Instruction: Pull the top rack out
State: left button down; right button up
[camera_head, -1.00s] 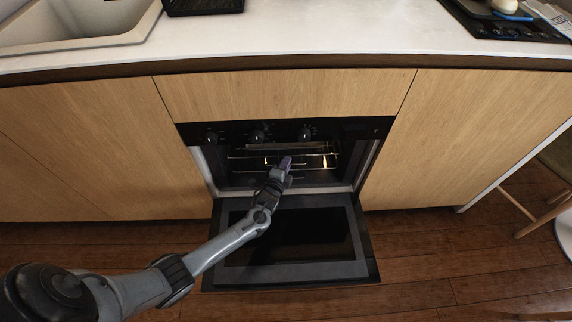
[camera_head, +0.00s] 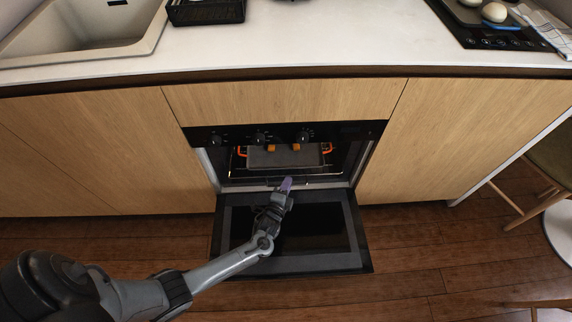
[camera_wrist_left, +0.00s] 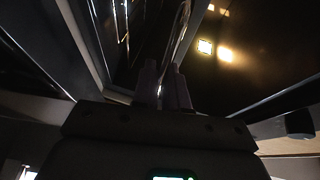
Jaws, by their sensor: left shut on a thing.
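The oven stands open with its door (camera_head: 330,268) folded down. The top rack (camera_head: 240,178) shows as thin wires slid forward toward the oven mouth, under a grey tray with orange handles (camera_head: 285,158). My left gripper (camera_head: 287,184) is at the rack's front edge, low at the oven opening and above the door. In the left wrist view, its two fingers (camera_wrist_left: 163,82) are closed on a thin metal wire (camera_wrist_left: 182,38), which looks like the rack's front bar. The exact contact is dark. My right gripper is not in view.
The black control panel (camera_head: 345,131) with knobs sits above the opening. Wooden cabinet fronts (camera_head: 440,140) flank the oven. A stool (camera_head: 545,180) stands at the right. The wooden floor (camera_head: 430,280) in front is clear.

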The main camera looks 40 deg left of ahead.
pick_arm(q)
jog(key=s+d+p, duration=0.5)
jog(key=s+d, duration=0.7)
jog(key=s, duration=0.1)
jog(key=shift+s+d, duration=0.25)
jog(key=c, duration=1.2)
grip_release()
jog(key=shift+c, duration=0.2)
jog(key=shift+s, duration=0.1)
jog(key=p+v, duration=0.3)
jog(key=v, duration=0.7)
jog(key=shift+s+p, duration=0.3)
jog(key=shift+d+r, duration=0.1)
jog(key=shift+d, duration=0.05)
